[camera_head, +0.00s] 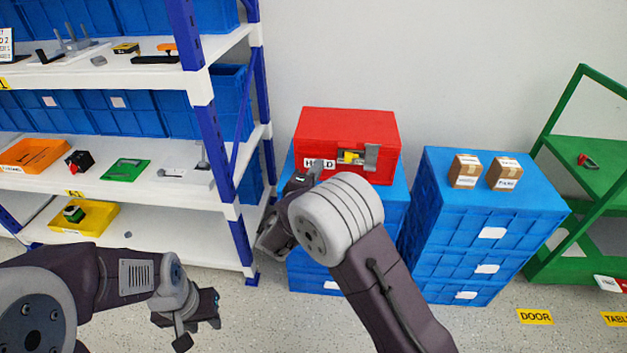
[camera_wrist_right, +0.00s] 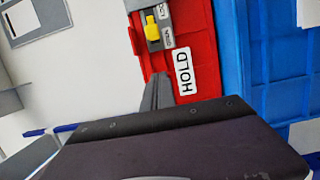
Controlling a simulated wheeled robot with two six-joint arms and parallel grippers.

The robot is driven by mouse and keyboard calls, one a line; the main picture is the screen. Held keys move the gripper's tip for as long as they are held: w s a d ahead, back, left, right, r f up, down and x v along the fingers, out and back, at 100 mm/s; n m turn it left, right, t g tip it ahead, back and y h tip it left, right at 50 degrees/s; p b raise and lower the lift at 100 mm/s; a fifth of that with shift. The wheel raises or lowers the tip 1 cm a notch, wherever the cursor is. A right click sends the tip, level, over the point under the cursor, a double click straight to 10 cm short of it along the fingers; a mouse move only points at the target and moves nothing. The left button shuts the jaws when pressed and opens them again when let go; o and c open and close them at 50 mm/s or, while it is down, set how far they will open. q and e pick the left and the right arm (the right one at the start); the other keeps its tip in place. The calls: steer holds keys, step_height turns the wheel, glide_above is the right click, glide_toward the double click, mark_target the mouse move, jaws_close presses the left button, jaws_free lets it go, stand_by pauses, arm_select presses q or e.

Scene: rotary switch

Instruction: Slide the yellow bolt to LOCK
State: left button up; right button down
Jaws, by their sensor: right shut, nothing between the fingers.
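The yellow bolt (camera_head: 350,156) sits in a grey latch on the front of a red box (camera_head: 347,120). In the right wrist view the bolt (camera_wrist_right: 151,28) lies on its grey plate between two small labels too blurred to read surely. A white HOLD label (camera_wrist_right: 184,72) is beside the latch. My right gripper (camera_head: 314,170) is at the left part of the box front, near the HOLD label. Its grey fingers (camera_wrist_right: 156,92) are shut and empty, apart from the bolt. My left gripper (camera_head: 212,308) hangs low at the left over the floor; its finger opening is unclear.
The red box stands on blue crates (camera_head: 398,205). A white shelf (camera_head: 150,185) with blue posts is close on the left. Another blue crate stack (camera_head: 490,200) with two brown boxes and a green rack (camera_head: 600,165) stand to the right.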

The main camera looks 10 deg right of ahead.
mark_target(352, 157)
steer(key=x, duration=0.4)
steer(key=shift+s, duration=0.1)
steer(key=d, duration=0.1)
steer(key=s+d+b, duration=0.1)
steer(key=shift+d, duration=0.3)
steer(key=shift+s+d, duration=0.2)
steer(key=shift+d, duration=0.3)
